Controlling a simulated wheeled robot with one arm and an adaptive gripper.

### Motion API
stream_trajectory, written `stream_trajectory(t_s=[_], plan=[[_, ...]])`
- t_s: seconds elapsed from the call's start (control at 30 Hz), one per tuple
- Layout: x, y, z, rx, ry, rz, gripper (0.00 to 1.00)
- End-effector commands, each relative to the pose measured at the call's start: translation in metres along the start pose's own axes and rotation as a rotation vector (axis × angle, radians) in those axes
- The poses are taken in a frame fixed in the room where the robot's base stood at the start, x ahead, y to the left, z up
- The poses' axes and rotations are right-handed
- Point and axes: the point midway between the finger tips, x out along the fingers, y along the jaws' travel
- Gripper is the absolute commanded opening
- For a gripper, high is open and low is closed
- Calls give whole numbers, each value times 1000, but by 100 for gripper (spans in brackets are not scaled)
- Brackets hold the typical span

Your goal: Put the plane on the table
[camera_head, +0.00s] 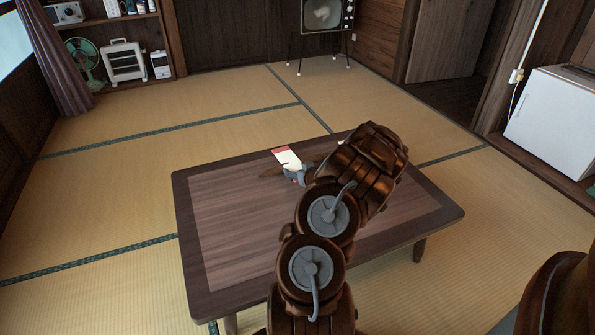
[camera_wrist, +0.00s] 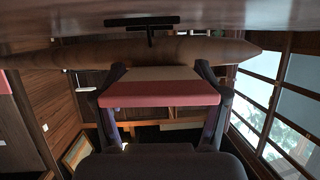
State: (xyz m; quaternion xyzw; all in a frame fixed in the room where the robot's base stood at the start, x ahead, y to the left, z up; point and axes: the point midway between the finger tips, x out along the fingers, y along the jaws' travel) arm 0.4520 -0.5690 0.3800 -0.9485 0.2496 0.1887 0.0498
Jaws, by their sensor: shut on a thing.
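The plane (camera_head: 286,157) has a red and cream tail or body part and brown wooden wings. It is over the far middle of the low dark wooden table (camera_head: 225,232). My gripper (camera_head: 299,177) is shut on the plane, partly hidden by my arm. In the wrist view, the gripper fingers (camera_wrist: 160,78) stand on both sides of the red and cream part of the plane (camera_wrist: 150,92). The long brown wing and a black part lie close to the tabletop (camera_wrist: 60,20), which fills the top of that view. I cannot tell whether they touch it.
The tabletop shows no other objects. Tatami floor (camera_head: 130,175) lies open around the table. A shelf with a heater (camera_head: 124,62) and a green fan (camera_head: 86,62) is at the back left, a television (camera_head: 326,14) at the back, and a white fridge (camera_head: 552,120) at the right.

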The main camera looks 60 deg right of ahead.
Motion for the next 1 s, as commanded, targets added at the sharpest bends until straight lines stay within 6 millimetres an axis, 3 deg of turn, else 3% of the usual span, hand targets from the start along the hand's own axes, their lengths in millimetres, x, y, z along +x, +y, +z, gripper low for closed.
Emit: stream_trajectory(t_s=[0.03, 0.07, 0.3, 0.7, 1.0], plan=[[0, 0, 0, 0, 0, 0, 32], [0, 0, 1, 0, 0, 0, 73], [0, 0, 1, 0, 0, 0, 97], [0, 0, -1, 0, 1, 1, 97], [-38, 1, -4, 4, 2, 2, 97]])
